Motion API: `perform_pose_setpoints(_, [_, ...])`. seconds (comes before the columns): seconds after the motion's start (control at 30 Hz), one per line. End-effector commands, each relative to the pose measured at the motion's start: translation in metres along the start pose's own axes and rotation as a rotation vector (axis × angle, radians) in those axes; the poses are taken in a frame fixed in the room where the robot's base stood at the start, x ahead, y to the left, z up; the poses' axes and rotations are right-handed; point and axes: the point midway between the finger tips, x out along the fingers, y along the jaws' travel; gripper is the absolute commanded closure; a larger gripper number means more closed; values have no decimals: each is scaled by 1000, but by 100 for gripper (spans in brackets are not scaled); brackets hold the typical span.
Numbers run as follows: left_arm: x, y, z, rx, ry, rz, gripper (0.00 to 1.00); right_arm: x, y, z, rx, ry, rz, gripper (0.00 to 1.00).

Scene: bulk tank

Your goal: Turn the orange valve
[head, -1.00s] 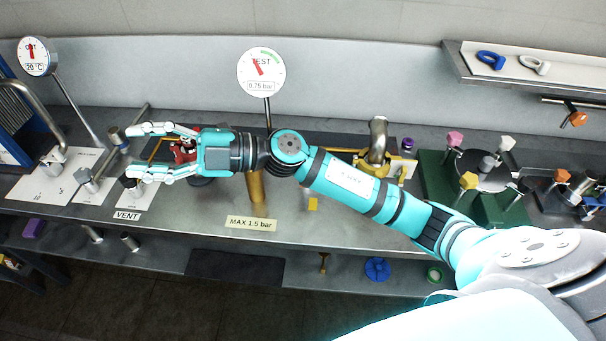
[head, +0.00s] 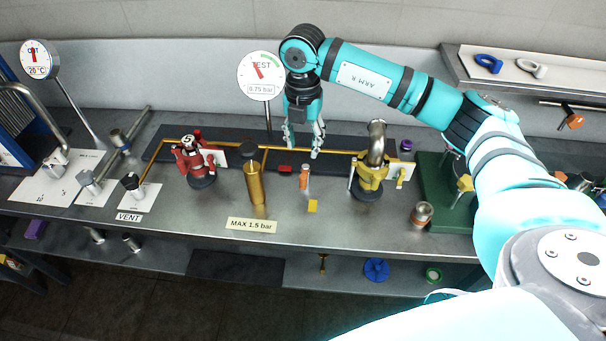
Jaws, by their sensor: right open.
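A small upright orange piece (head: 304,177) stands on the bench in the middle, just in front of the yellow pipe line. Another orange knob (head: 571,121) sits on a rod below the shelf at the far right. I cannot tell for sure which is the valve. My right gripper (head: 303,150) points down over the pipe line, behind and above the small orange piece and apart from it. Its fingers are spread and nothing shows between them. My left gripper is not in view.
A red fitting (head: 191,160), a brass cylinder (head: 255,184) and a yellow fitting with a metal elbow (head: 371,176) flank the middle. The TEST gauge (head: 261,76) stands behind. A copper-coloured cup (head: 421,214) stands at right. The bench front is mostly clear.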

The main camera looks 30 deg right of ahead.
Motion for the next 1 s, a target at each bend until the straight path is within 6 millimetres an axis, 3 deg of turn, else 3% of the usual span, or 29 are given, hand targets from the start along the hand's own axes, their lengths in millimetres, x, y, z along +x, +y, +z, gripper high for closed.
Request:
perform_pose_setpoints(0.3, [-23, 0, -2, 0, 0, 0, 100, 69, -1, -2, -2, 4, -4, 58])
perform_pose_setpoints(0.5, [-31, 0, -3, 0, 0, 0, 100, 104, 0, -1, -2, 4, 0, 58])
perform_pose_setpoints(0.7, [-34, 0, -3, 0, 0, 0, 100, 123, 0, -1, -3, 1, 1, 58])
perform_pose_setpoints(1.0, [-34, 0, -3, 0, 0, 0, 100, 126, 1, -1, -4, 1, 2, 58])
